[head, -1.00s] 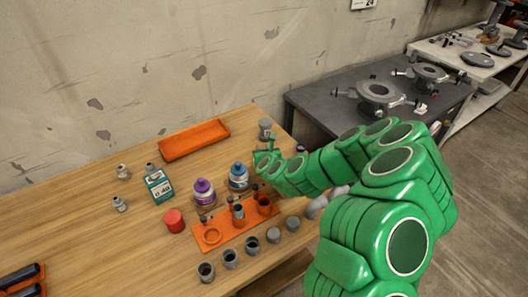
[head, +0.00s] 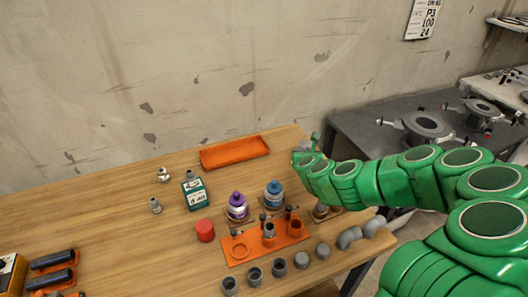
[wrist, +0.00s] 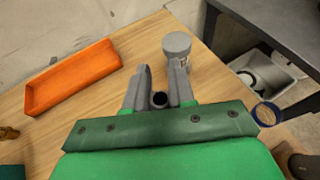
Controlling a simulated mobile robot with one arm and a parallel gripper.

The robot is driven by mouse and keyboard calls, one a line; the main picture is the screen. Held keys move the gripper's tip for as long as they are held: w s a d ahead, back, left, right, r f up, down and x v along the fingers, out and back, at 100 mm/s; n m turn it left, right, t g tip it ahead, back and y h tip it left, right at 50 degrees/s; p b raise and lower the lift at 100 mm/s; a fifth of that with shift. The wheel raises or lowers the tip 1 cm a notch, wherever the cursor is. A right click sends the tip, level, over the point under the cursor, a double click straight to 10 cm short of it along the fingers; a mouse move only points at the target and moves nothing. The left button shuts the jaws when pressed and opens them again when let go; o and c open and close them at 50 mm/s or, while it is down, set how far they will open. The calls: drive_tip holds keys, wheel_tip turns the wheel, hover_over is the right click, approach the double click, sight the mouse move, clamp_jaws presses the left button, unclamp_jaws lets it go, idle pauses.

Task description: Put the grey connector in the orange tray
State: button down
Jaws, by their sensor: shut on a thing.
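The orange tray (head: 235,152) lies empty at the back of the wooden table; it also shows on the left of the wrist view (wrist: 72,77). My gripper (head: 304,155) is above the table, to the right of the tray and apart from it. In the wrist view its two grey fingers (wrist: 159,82) are shut on a small grey piece with a dark round opening, the grey connector (wrist: 159,99). The connector's lower part is hidden, and in the head view I cannot make it out.
A grey cylinder (wrist: 177,46) stands just beyond my fingers. An orange rack (head: 262,241), a purple-capped bottle (head: 237,208), a blue-capped bottle (head: 274,195) and a green box (head: 195,192) stand on the table. Several grey fittings line the front edge. A dark bench (head: 375,125) is at right.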

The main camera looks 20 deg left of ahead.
drive_tip(key=s+a+r+n+y, duration=0.1)
drive_tip(key=s+a+r, duration=0.1)
drive_tip(key=a, duration=0.9)
drive_tip(key=s+a+r, duration=0.2)
drive_tip(key=s+a, duration=0.1)
drive_tip(key=a, duration=0.8)
hover_over(235, 151)
drive_tip(key=shift+s+d+f, duration=0.1)
drive_tip(key=shift+s+f, duration=0.1)
drive_tip(key=shift+f, duration=2.15)
drive_tip(key=shift+s+d+f, duration=0.1)
drive_tip(key=shift+s+f, duration=0.05)
drive_tip(key=shift+f, duration=2.15)
drive_tip(key=shift+a, duration=0.1)
drive_tip(key=shift+w+a+f, duration=0.15)
drive_tip(key=shift+w+f, duration=0.05)
drive_tip(key=shift+f, duration=1.65)
drive_tip(key=shift+f, duration=0.1)
drive_tip(key=c, duration=1)
unclamp_jaws()
